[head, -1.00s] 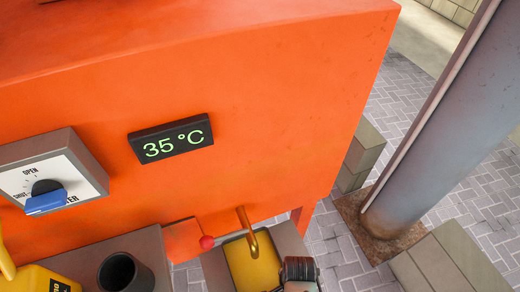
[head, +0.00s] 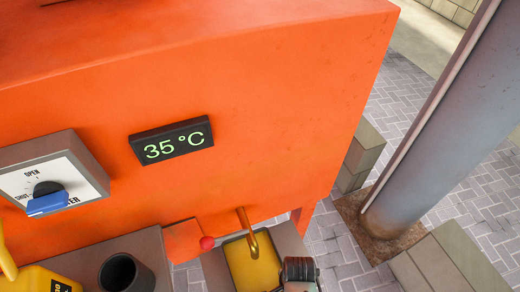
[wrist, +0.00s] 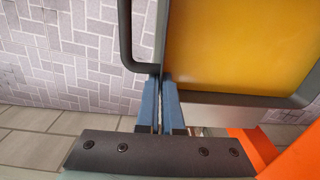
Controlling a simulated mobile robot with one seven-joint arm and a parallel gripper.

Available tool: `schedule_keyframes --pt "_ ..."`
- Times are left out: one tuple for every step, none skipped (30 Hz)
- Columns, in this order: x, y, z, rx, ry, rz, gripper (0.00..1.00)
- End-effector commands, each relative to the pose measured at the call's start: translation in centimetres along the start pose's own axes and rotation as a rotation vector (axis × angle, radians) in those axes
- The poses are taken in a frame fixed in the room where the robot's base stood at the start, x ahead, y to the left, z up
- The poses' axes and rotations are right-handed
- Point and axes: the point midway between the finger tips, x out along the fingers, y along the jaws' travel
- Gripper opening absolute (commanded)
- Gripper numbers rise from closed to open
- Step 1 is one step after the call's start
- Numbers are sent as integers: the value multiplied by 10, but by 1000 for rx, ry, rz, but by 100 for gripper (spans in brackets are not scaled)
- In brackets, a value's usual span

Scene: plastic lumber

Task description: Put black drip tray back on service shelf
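The dark drip tray (wrist: 225,98) fills the upper right of the wrist view. It has a raised dark rim, a yellow inside and a loop handle (wrist: 126,40) on its left side. My gripper (wrist: 163,82) has its blue fingers closed at the tray's left wall, near the handle's lower end. The tray also shows at the bottom of the head view (head: 214,268), under a brass spout (head: 247,232). Its lower part is cut off there. A grey ledge (head: 80,262) at lower left may be the service shelf; I cannot be sure.
An orange machine (head: 270,110) with a 35 °C display (head: 172,142) and a blue-handled dial (head: 47,203) fills the left. A black cup (head: 118,272) and yellow jug (head: 40,280) stand on the ledge. A grey post (head: 430,130) and blocks (head: 450,262) are at right.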

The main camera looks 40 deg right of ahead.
Motion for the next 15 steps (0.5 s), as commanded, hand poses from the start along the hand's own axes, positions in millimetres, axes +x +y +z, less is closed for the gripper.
schedule_keyframes --pt "-3 -1 0 0 0 -3 0" --pt "-3 -1 0 0 0 -3 0" --pt "-4 -1 0 0 0 -3 0" --pt "-4 -1 0 0 0 -3 0" --pt "-4 -1 0 0 0 -3 0" --pt "-4 -1 0 0 0 -3 0" --pt "-4 -1 0 0 0 -3 0" --pt "-4 -1 0 0 0 -3 0" --pt "-4 -1 0 0 0 -3 0" --pt "-4 0 0 1 0 -3 0" --pt "-5 1 0 1 0 -2 0" --pt "-5 3 0 1 -1 -1 0" --pt "-5 5 0 1 -1 -1 0" --pt "-5 7 0 1 -1 -1 0" --pt "-6 10 0 2 -1 -2 0"
